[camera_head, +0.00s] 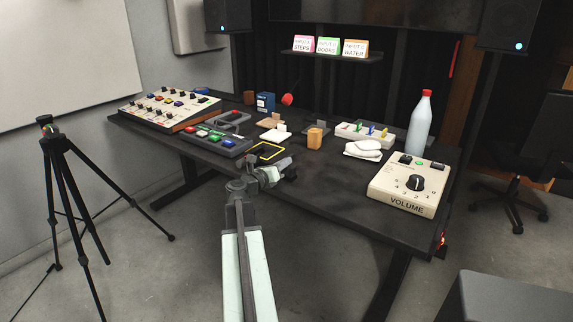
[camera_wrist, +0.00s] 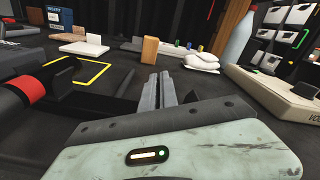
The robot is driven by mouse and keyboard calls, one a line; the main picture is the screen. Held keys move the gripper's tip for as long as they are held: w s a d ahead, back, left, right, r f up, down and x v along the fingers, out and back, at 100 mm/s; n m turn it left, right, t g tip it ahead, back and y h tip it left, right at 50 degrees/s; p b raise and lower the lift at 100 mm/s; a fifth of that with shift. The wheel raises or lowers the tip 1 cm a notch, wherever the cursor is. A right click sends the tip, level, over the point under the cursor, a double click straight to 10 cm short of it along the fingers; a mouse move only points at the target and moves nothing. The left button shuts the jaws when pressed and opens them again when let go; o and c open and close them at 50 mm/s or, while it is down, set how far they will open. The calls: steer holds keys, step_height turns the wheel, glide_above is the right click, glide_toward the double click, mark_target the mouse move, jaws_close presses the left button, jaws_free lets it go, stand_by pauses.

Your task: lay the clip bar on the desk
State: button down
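My gripper (camera_wrist: 162,90) is over the desk's front edge, and it also shows in the head view (camera_head: 282,170). Its two grey fingers lie close together in the wrist view, with nothing clearly seen between them. I see no clearly marked clip bar. The likeliest match is a pale bar with coloured clips (camera_head: 366,133), lying on the desk (camera_head: 325,180) toward the back right, well apart from my gripper. A black and red part (camera_wrist: 30,88) shows close at the left of the wrist view; I cannot tell what it is.
A yellow outlined square (camera_head: 268,151) is just beyond my gripper. A button box (camera_head: 215,141) and mixer (camera_head: 170,107) are left. An orange block (camera_head: 315,138), folded white cloth (camera_head: 363,149), bottle (camera_head: 420,125) and volume box (camera_head: 410,188) are right. The front middle is clear.

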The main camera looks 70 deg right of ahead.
steer(key=c, duration=1.6)
jaws_free()
steer(key=shift+c, duration=0.2)
steer(key=shift+a+r, duration=0.15)
steer(key=v, duration=1.1)
steer(key=shift+a+p, duration=0.3)
steer(key=shift+a, duration=0.05)
steer(key=shift+w, duration=0.15)
